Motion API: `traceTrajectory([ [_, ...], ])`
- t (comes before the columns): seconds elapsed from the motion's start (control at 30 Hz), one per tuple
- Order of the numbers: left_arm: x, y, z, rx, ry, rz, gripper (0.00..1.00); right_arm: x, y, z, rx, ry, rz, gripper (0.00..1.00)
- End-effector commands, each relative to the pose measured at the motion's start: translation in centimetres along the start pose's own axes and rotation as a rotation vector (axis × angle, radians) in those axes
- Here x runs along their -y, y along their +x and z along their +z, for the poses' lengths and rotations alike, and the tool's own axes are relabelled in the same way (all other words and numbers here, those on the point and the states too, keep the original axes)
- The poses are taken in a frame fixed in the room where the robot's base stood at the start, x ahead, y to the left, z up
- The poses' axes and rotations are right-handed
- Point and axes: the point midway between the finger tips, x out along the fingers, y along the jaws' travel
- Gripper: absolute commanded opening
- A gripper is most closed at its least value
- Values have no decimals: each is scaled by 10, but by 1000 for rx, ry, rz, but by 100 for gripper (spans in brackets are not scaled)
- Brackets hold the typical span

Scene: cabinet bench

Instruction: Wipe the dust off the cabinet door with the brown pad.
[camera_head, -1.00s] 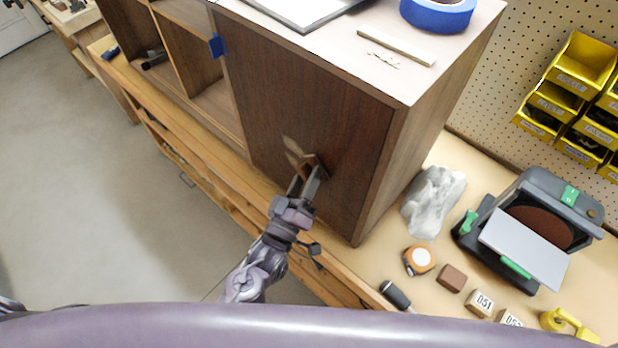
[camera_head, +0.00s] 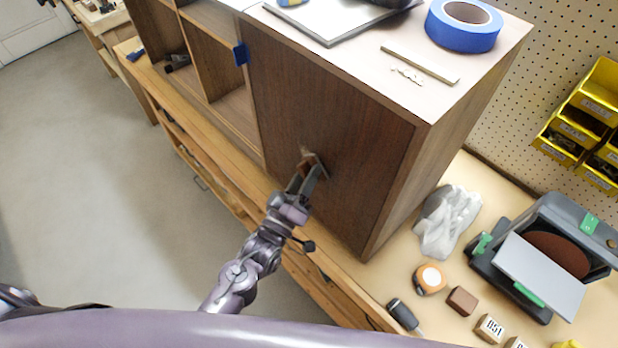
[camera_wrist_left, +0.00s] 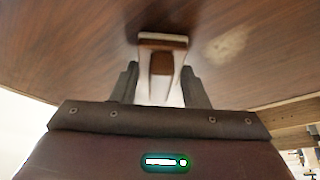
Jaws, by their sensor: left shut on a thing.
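The cabinet door (camera_head: 330,115) is dark brown wood and stands upright on the bench. My left gripper (camera_head: 311,176) is shut on the brown pad (camera_head: 318,165), at the lower middle of the door. The pad appears to be against the door; exact contact is hard to tell. In the left wrist view the pad (camera_wrist_left: 161,64) sits between the two fingers of the gripper (camera_wrist_left: 160,84). A pale dust patch (camera_wrist_left: 226,45) shows on the door to the right of the pad there. In the head view only a small pale trace shows beside the pad. My right gripper is out of view.
Blue tape (camera_head: 464,26) and a light strip (camera_head: 420,64) lie on the cabinet top. Right of the cabinet, a crumpled grey-white cloth (camera_head: 446,222), a tape measure (camera_head: 430,279), a brown block (camera_head: 462,300) and a sander (camera_head: 545,255) crowd the bench. Open shelves (camera_head: 215,60) lie left.

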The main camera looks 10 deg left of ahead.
Motion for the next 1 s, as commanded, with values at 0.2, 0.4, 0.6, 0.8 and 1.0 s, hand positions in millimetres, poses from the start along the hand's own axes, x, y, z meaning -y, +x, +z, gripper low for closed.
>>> traceTrajectory([
  [0.2, 10, 3, -10, -2, 3, 0, 0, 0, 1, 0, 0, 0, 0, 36],
  [0.4, 16, 5, -16, -1, 0, 1, 0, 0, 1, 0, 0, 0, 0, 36],
  [0.6, 21, 7, -21, -1, 2, 1, 0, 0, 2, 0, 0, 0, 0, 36],
  [0.8, 31, 10, -29, -1, 2, 1, 0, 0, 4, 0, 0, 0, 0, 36],
  [1.0, 34, 12, -33, -1, 1, 1, 0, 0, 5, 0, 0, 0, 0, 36],
])
